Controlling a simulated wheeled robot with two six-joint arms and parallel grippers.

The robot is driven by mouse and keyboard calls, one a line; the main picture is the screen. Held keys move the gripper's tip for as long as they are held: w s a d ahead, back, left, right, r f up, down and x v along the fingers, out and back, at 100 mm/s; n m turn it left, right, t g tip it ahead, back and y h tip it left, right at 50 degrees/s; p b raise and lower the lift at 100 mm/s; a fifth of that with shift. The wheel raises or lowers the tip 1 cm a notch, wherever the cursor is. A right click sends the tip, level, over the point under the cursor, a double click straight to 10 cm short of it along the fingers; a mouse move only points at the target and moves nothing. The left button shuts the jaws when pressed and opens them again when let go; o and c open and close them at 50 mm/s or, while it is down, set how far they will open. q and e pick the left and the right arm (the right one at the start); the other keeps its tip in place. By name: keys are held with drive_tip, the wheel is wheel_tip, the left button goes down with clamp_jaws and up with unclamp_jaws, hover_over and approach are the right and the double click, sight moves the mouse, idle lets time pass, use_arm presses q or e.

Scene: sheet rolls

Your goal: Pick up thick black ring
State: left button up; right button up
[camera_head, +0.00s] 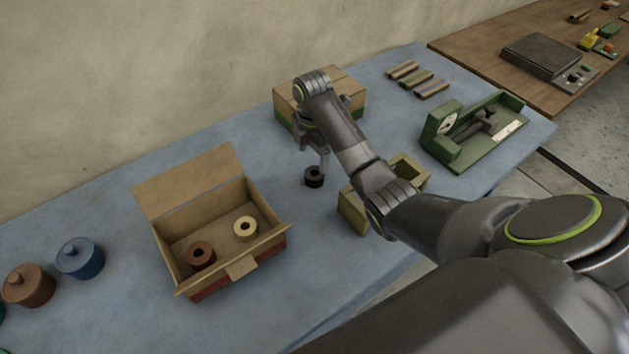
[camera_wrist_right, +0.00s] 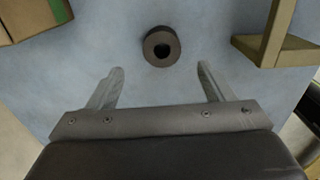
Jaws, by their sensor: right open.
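The thick black ring (camera_head: 314,177) lies flat on the blue table, right of the open cardboard box. In the right wrist view the ring (camera_wrist_right: 161,46) is beyond my fingertips and roughly centred between them, with its hole facing up. My right gripper (camera_wrist_right: 161,78) is open and empty, its two fingers spread apart. In the head view my right gripper (camera_head: 323,160) hangs just above and behind the ring, close to it. Part of the gripper is hidden behind my own arm. My left gripper is not in view.
An open cardboard box (camera_head: 165,233) holds a red-brown roll (camera_head: 200,255) and a yellow roll (camera_head: 245,228). An open tan container (camera_head: 352,211) stands close right of the ring, partly behind my arm. A closed box (camera_head: 345,84) is behind. A green device (camera_head: 480,145) stands right.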

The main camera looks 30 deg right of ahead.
sight(315, 173)
wheel_tip(315, 173, down, 2)
drive_tip(key=shift+f, duration=0.1)
drive_tip(key=shift+s+d+f+p, duration=0.1)
drive_tip(key=shift+f+p, duration=0.25)
drive_tip(key=shift+f, duration=1.1)
drive_tip(key=shift+s+d+f+p, duration=0.1)
drive_tip(key=shift+f+p, duration=0.2)
drive_tip(key=shift+f, duration=1.1)
drive_tip(key=c, duration=1.1)
